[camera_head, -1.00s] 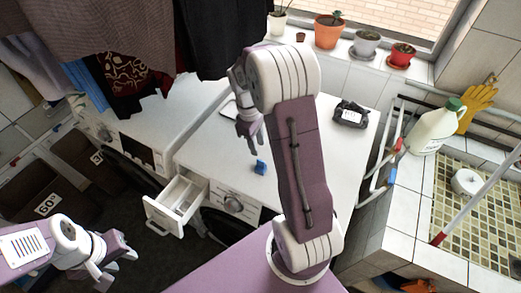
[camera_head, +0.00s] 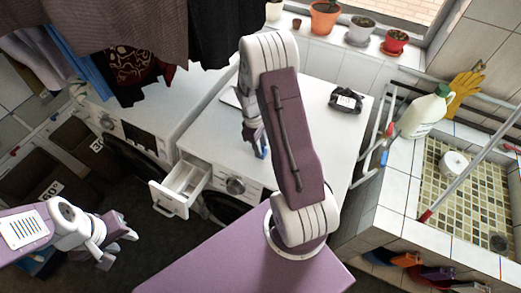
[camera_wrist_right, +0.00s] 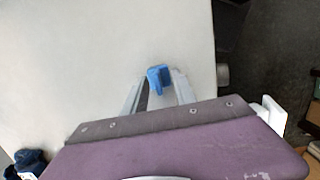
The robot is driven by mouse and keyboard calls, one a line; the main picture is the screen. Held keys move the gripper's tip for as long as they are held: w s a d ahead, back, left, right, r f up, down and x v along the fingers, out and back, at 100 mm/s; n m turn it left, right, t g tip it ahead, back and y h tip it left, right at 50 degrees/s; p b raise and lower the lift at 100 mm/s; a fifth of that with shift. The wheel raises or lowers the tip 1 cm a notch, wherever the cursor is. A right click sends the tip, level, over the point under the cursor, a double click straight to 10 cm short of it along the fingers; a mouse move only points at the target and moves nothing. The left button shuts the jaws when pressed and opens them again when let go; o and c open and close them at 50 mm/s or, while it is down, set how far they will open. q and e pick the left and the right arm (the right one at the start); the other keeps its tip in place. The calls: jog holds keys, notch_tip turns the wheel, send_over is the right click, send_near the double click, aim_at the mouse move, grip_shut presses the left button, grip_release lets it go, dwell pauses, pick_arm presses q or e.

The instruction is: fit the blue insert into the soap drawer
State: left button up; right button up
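The small blue insert (camera_head: 263,151) stands on the white top of the right-hand washing machine (camera_head: 222,145). In the right wrist view the insert (camera_wrist_right: 158,77) is between the fingertips of my right gripper (camera_wrist_right: 160,84), which look spread on either side of it. Contact with the fingers is not clear. In the head view my right gripper (camera_head: 258,141) points down at the insert and partly covers it. The soap drawer (camera_head: 187,183) is pulled out at the machine's front left and shows inner compartments. My left gripper (camera_head: 112,243) is open and empty, low at the left.
A black packet (camera_head: 346,100) lies on the machine top. Dark clothes (camera_head: 140,35) hang at the upper left. A tiled sink (camera_head: 465,195) with a green-capped bottle (camera_head: 425,112) and rails is at the right. The machine top between insert and drawer looks clear.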

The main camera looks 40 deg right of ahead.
jog(key=shift+d+f, duration=0.3)
jog(key=shift+f, duration=0.05)
jog(key=shift+a, duration=0.1)
jog(key=c, duration=0.6)
jog(key=shift+a+r, duration=0.15)
grip_shut()
jog(key=shift+w+d+r, duration=0.1)
jog(key=shift+d+r, duration=0.1)
jog(key=shift+r, duration=0.1)
notch_tip(320, 180, up, 3)
jog(key=shift+f+b, duration=0.1)
jog(key=shift+b, duration=0.7)
jog(key=s+a+r+b, duration=0.1)
jog(key=s+r+b, duration=0.1)
jog(key=s+r, duration=0.5)
jog(key=s, duration=0.4)
jog(key=shift+s+a+r, duration=0.25)
jog(key=shift+s+a, duration=0.05)
jog(key=shift+s, duration=0.1)
